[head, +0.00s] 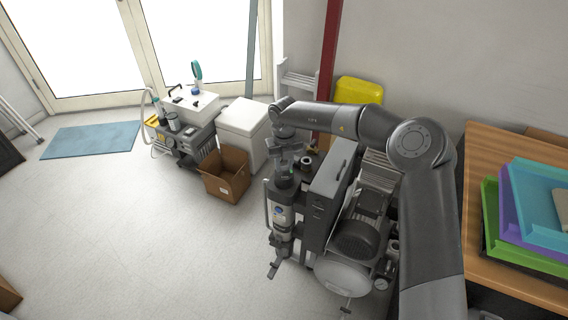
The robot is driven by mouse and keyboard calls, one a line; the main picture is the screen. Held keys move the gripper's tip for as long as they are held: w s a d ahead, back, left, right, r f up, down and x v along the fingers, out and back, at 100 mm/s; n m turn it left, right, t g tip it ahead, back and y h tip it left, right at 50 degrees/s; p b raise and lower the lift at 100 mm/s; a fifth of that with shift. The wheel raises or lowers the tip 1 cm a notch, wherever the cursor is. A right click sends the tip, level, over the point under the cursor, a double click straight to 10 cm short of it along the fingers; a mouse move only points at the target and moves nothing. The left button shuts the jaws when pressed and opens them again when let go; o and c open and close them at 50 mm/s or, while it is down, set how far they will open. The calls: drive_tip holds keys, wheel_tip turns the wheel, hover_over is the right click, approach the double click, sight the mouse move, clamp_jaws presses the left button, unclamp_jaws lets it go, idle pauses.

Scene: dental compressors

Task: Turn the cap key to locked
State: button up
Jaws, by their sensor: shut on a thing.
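A compressor unit (352,240) stands on the floor at the centre right, with a grey upright cylinder (283,217) on its left side. A dark cap with a green mark (285,182) sits on top of the cylinder. My gripper (287,168) points down at this cap from above and is shut on the key there. My fingers and wrist hide most of the key, so its turn position cannot be read.
A grey cabinet (331,185) stands right beside the cylinder. An open cardboard box (226,174) and a white box (243,131) are behind to the left. A wooden table (480,215) with coloured trays (540,215) is at the right. The floor at left is clear.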

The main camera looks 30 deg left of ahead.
drive_tip(key=o, duration=1)
wheel_tip(320, 180, up, 11)
drive_tip(key=shift+f, duration=0.1)
